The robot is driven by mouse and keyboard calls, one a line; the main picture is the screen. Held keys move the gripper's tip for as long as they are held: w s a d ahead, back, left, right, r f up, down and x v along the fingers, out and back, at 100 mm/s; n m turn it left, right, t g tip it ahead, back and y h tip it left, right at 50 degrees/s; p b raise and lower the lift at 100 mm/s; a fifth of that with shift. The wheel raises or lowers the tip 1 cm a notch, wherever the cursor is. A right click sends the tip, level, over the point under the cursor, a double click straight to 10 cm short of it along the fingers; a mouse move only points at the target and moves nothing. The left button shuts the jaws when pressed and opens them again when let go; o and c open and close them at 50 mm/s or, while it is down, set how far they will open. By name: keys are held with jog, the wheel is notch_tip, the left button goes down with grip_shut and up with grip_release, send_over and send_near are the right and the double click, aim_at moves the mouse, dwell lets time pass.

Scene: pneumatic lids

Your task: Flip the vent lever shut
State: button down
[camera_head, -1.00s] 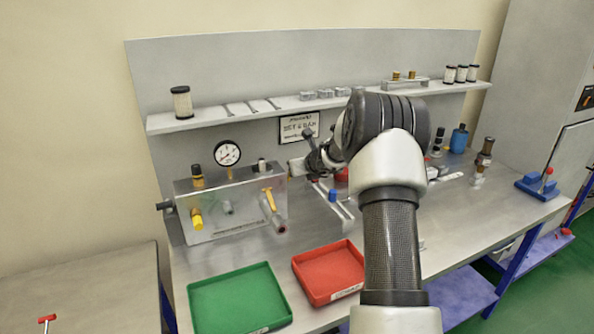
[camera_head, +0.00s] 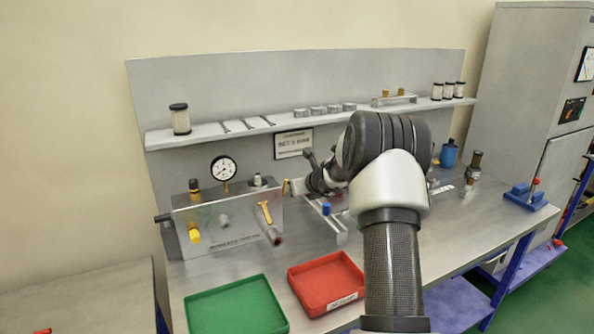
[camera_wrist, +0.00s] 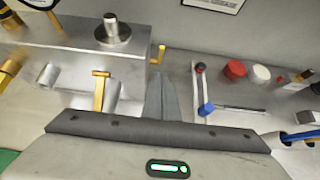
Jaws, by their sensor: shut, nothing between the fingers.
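A smaller side lever (camera_wrist: 157,54) sticks out from the box's right end. I cannot tell from any label which is the vent lever. My gripper (camera_wrist: 162,88) is shut and empty, with its fingers just right of the box and below the side lever in the wrist picture. They look apart from it, though depth is unclear. In the head view my arm partly hides this area.
A pressure gauge (camera_head: 223,169) stands on the box. A green tray (camera_head: 236,306) and a red tray (camera_head: 327,283) lie in front. A rail with a blue knob (camera_head: 326,208) is right of the box. A shelf (camera_head: 230,128) runs behind.

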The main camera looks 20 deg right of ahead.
notch_tip(320, 180, up, 10)
jog(key=p, duration=0.2)
jog(key=shift+w, duration=0.25)
